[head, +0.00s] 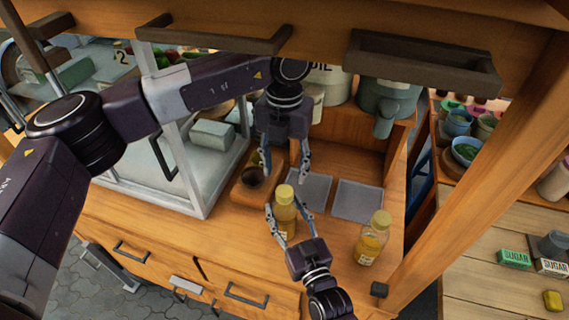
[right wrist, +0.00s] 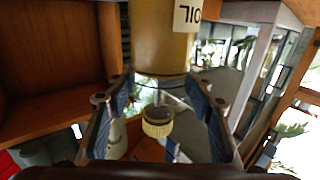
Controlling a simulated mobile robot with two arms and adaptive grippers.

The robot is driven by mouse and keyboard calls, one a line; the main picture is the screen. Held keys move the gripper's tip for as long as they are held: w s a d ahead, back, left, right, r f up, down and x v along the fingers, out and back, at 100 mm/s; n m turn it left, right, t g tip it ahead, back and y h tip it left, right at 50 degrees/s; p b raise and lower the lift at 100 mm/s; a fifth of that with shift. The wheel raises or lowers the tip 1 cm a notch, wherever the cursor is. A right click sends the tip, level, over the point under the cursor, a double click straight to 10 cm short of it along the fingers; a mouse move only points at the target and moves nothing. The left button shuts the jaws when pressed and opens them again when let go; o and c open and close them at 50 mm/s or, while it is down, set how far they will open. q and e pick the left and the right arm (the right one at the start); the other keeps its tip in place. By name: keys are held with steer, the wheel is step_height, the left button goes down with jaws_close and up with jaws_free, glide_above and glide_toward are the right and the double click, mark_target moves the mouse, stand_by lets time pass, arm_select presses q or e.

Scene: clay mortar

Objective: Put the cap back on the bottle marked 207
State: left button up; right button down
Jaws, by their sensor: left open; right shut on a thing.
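My right gripper (head: 290,220) is shut on an amber bottle (head: 284,218) with a yellow cap (head: 284,193) at its top. In the right wrist view the bottle (right wrist: 163,38) appears upside down between the fingers (right wrist: 160,85), its ribbed cap (right wrist: 158,122) at the neck end. My left gripper (head: 285,162) is open and empty, above and behind the held bottle.
Two grey square mats (head: 357,201) lie on the counter behind the bottles. A dark round cup (head: 252,176) sits in a wooden holder left of them. A glass-sided case (head: 205,195) stands left.

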mark_target(284, 191)
arm_select(q)
steer(key=n, duration=0.3)
steer(key=shift+r+n, duration=0.1)
steer(key=shift+n, duration=0.2)
steer(key=n, duration=0.5)
steer(key=shift+r, duration=0.1)
steer(key=n, duration=0.5)
steer(key=shift+r, duration=0.15)
steer(key=n, duration=0.4)
steer(key=shift+r, duration=0.1)
steer(key=shift+f, duration=4.05)
